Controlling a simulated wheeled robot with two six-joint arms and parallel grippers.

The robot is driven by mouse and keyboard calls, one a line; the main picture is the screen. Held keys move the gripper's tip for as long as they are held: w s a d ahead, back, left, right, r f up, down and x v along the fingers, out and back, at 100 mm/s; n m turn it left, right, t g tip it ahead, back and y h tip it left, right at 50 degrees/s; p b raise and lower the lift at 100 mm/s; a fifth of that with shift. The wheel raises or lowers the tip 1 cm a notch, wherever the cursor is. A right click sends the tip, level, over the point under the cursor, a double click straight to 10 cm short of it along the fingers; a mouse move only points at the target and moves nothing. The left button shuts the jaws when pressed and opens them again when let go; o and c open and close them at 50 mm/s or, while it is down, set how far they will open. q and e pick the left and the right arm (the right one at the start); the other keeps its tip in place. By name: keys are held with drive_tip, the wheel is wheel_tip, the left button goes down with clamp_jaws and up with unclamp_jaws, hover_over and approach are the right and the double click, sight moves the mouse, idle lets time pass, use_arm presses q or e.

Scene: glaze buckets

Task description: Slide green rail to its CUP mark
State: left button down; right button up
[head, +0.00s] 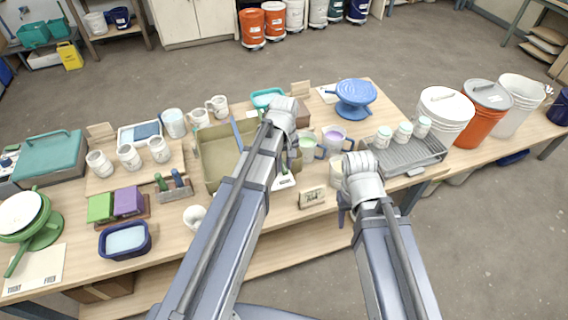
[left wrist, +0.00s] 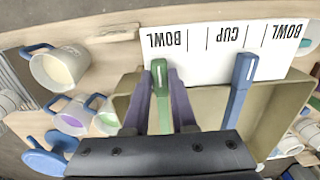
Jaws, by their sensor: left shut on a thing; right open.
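The khaki tray (head: 212,160) stands mid-table, partly hidden by my left arm. In the left wrist view, the green rail (left wrist: 161,112) lies across it, its end by the left upside-down BOWL word on the white mark strip (left wrist: 205,36). The CUP word is further right, and the blue rail (left wrist: 240,92) ends just right of CUP. My left gripper (left wrist: 160,78) is shut on the green rail, one finger on each side. The head view hides its fingers behind the wrist. My right gripper (head: 344,212) is open by the table's front edge.
Glaze mugs (head: 333,134) stand right of the tray, with a cream cup (head: 336,172) near my right wrist. A grey rack (head: 408,152) with jars is further right.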

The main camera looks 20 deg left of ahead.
idle(0.8)
use_arm(q)
drive_tip(key=s+a, duration=0.2)
drive_tip(key=a, duration=0.1)
drive_tip(key=s+a, duration=0.1)
drive_tip(key=a, duration=0.1)
drive_tip(key=shift+s, duration=0.25)
drive_tip(key=c, duration=0.7)
unclamp_jaws()
drive_tip(key=shift+r, duration=0.15)
wheel_tip(320, 180, up, 8)
drive_tip(key=p, duration=0.8)
drive_tip(key=shift+f, duration=0.25)
